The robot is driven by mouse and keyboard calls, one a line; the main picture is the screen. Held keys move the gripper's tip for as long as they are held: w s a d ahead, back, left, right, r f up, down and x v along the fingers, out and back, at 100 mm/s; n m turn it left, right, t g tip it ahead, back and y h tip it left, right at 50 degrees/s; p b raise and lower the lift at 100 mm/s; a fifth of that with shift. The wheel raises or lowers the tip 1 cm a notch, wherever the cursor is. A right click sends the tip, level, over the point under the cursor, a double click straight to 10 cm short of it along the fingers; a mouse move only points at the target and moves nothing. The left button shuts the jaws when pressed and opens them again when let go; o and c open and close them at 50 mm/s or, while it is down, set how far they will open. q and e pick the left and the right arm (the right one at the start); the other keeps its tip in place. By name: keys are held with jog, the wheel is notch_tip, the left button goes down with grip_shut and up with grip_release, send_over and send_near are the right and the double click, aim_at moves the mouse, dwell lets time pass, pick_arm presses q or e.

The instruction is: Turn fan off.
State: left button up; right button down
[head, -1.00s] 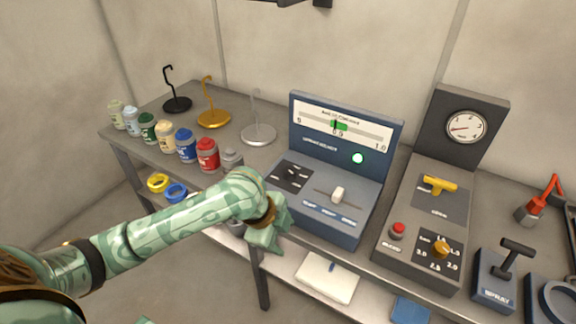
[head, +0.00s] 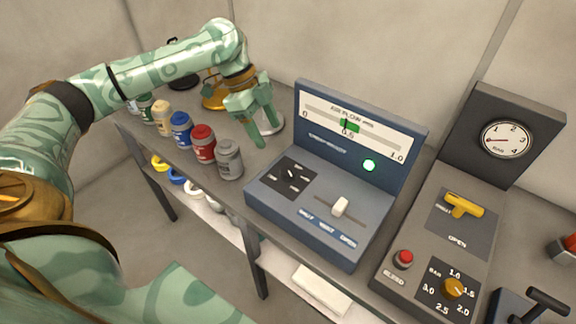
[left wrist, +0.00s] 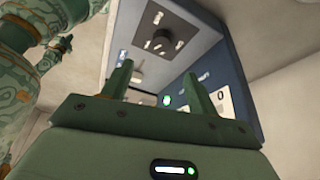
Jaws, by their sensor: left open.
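The blue-grey fan console (head: 372,230) stands on the bench, with an upright back panel carrying an air flow gauge (head: 347,127) and a lit green lamp (head: 369,165). Its sloped face has a black square with a small rotary switch (head: 292,174) and a white slider knob (head: 340,207). My left gripper (head: 266,135) is open and empty, above the bench just left of the console, touching nothing I can make out. In the left wrist view its two fingers (left wrist: 156,74) stand apart, with the console's dark switch square (left wrist: 160,41) and green lamp beyond them. My right gripper is not in view.
Several paint jars (head: 203,143) line the bench left of the console, close below my left arm. Hook stands (head: 215,98) are partly hidden behind it. A grey gauge console with a yellow valve handle (head: 463,205) and red button (head: 403,259) stands at right.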

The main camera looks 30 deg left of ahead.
aim_at(288, 170)
pick_arm(q)
jog(key=b+x, duration=0.3)
jog(key=x, duration=0.9)
jog(key=shift+w+a, duration=0.15)
jog(key=shift+w, duration=0.05)
jog(key=shift+w+f, duration=0.1)
jog(key=shift+f, duration=0.3)
jog(key=shift+d, duration=0.2)
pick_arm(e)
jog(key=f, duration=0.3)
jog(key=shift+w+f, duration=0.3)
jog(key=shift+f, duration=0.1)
pick_arm(q)
jog(key=c, duration=1)
